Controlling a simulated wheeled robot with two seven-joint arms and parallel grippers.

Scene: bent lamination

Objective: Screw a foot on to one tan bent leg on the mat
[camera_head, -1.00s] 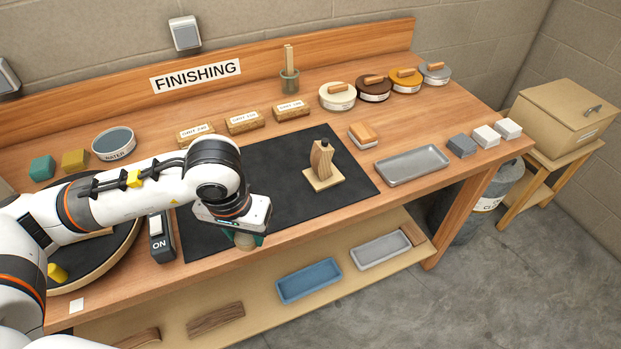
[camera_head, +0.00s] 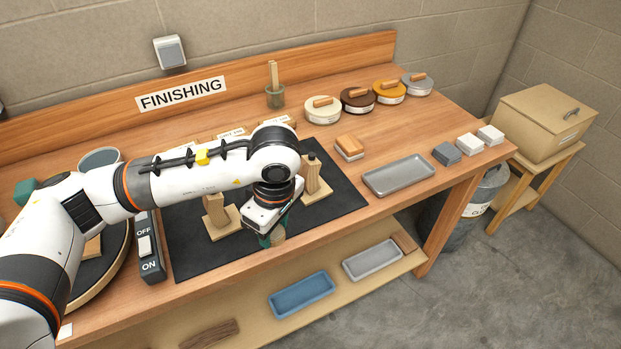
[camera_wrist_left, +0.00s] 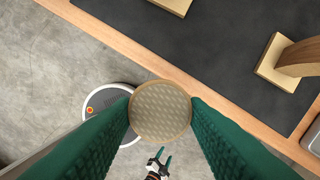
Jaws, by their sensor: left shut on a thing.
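My left gripper (camera_head: 270,238) is shut on a round tan foot (camera_wrist_left: 161,111), whose patterned face shows between the green fingers in the wrist view. In the head view the foot (camera_head: 278,236) hangs at the mat's front edge. Two tan bent legs stand on square bases on the black mat (camera_head: 190,250). One leg (camera_head: 214,208) is left of my gripper, its top hidden by my arm. My right gripper (camera_wrist_left: 160,158) shows small and open in the wrist view.
A grey tray (camera_head: 398,176) and a sanding block (camera_head: 349,147) lie right of the mat. A switch box (camera_head: 147,247) stands left of the mat. A blue tray (camera_head: 301,297) and a grey tray (camera_head: 372,260) sit on the lower shelf.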

